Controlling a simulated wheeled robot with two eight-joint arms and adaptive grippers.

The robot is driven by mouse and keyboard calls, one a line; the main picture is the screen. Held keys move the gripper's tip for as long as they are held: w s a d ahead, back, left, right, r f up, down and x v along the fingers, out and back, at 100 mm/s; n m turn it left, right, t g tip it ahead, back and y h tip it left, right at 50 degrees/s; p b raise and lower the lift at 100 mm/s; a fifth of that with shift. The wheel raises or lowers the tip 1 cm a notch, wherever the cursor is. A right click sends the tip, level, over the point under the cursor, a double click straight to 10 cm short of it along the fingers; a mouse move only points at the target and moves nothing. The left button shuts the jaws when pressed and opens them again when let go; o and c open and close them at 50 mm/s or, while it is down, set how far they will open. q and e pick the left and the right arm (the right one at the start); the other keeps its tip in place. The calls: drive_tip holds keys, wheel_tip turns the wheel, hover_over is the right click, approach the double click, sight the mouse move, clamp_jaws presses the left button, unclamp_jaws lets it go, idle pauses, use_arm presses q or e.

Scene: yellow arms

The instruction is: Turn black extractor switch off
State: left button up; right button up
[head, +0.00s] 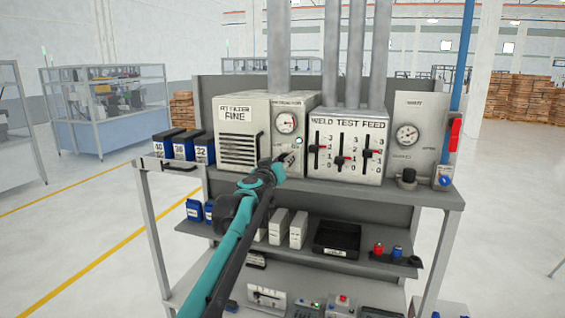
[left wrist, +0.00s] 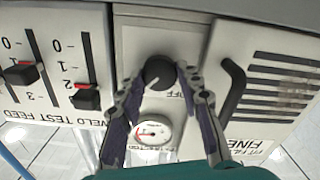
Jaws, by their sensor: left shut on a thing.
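The black extractor switch (left wrist: 158,72) is a round knob on the front panel of the grey-white extractor box (head: 238,157). A part-hidden label reading "OFF" sits beside it in the upside-down left wrist view. My left gripper (head: 284,164) reaches the right part of the box front and covers the knob in the head view. In the left wrist view its two fingers (left wrist: 161,82) lie on either side of the knob, shut on it. The knob's exact pointer angle is hard to read. My right gripper is not in view.
A round gauge (head: 287,123) and a green light (head: 299,141) are on the same panel. A black handle (left wrist: 232,90) stands out close beside one finger. The weld test feed box (head: 347,145) with sliders stands to the right. Small blue bins (head: 183,150) stand left.

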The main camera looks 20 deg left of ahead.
use_arm(q)
drive_tip(key=shift+f+n+b, duration=0.2)
drive_tip(key=shift+n+b, duration=0.15)
drive_tip(key=shift+n, duration=8.25)
drive_tip(key=o, duration=1.2)
drive_tip(key=shift+c, duration=0.2)
drive_tip(key=shift+s+a, duration=0.1)
drive_tip(key=s, duration=1.1)
drive_tip(key=shift+s+a, duration=0.15)
drive_tip(key=shift+s, duration=0.25)
